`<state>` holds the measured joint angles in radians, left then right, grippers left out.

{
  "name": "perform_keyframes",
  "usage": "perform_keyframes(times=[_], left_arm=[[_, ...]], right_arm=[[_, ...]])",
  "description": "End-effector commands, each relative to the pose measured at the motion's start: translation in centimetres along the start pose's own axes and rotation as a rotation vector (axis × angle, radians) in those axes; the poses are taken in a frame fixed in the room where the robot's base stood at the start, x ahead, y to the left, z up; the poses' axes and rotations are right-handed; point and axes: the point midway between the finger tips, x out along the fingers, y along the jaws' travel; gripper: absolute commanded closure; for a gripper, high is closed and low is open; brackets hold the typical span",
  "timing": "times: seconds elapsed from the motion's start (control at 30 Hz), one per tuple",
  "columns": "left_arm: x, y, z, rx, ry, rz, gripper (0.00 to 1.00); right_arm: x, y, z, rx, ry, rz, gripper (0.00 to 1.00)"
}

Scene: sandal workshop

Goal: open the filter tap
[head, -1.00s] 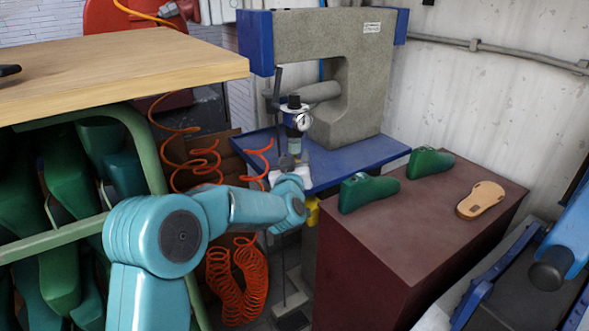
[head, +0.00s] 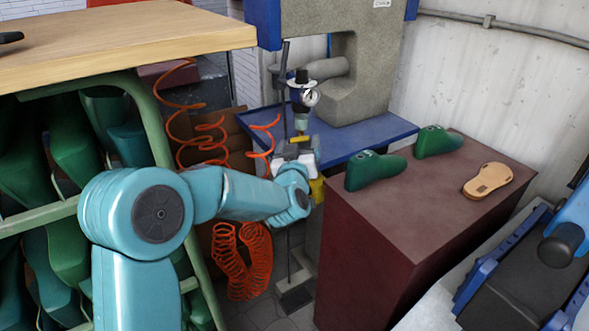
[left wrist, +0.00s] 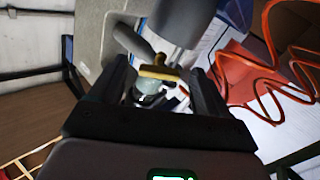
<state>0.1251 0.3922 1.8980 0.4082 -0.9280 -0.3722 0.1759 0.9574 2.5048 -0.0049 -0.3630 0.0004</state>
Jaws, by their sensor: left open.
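The filter tap is a small yellow handle (head: 301,139) below the filter unit with its round gauge (head: 310,97), in front of the grey press. My left gripper (head: 294,160) is just below and in front of the tap, with its far side partly hidden by my wrist. In the left wrist view the tap's yellow bar (left wrist: 158,74) lies crosswise between the two dark fingers of my open left gripper (left wrist: 160,88). A gap shows at each side of the bar; whether the fingers reach its depth I cannot tell. My right gripper is not in view.
Coiled orange hoses (head: 243,262) hang left of the filter and show close by in the left wrist view (left wrist: 262,75). A blue press table (head: 375,136) is behind. A maroon cabinet (head: 430,195) with green lasts and a sandal sole is at right. A wooden bench (head: 120,45) is at left.

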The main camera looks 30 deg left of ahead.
Motion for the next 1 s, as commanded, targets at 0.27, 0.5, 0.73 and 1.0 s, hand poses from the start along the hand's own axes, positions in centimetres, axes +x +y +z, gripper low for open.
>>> perform_keyframes(times=[0.27,0.5,0.73,1.0], left_arm=[[-7.4,0.1,0.1,-0.001,-0.001,0.003,0.23],[-10.9,0.1,0.0,0.000,-0.001,0.002,0.23],[-11.5,0.0,0.0,0.000,0.000,-0.001,0.23],[-11.2,0.0,2.2,0.022,-0.045,0.003,0.23]], right_arm=[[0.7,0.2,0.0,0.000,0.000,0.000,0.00],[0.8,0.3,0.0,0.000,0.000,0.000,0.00],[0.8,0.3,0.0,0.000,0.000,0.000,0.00],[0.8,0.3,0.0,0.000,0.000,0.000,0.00]])
